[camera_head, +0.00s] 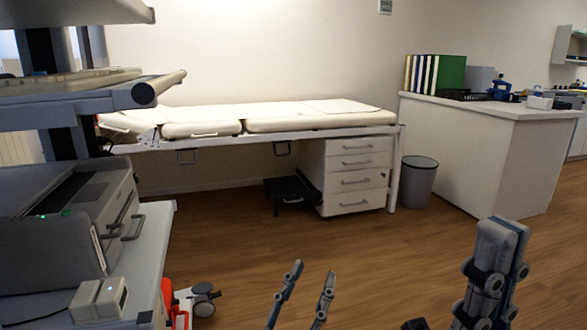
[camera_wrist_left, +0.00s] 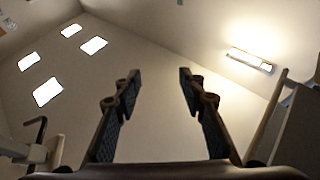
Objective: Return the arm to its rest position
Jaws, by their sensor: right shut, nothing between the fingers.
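My left gripper (camera_head: 313,273) shows at the bottom middle of the head view, with its two fingers apart and pointing up. In the left wrist view the left gripper (camera_wrist_left: 158,76) is open with nothing between its fingers, and only wall, ceiling and lights lie beyond it. My right gripper (camera_head: 503,232) is at the lower right of the head view, fingers together and pointing up, with nothing held. Most of both arms is out of view.
A cart (camera_head: 148,262) with a grey device (camera_head: 75,232) stands close on the left. An examination bed (camera_head: 270,118) with drawers (camera_head: 357,177) is at the back. A bin (camera_head: 419,180) and white counter (camera_head: 470,150) stand right. The wooden floor between is clear.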

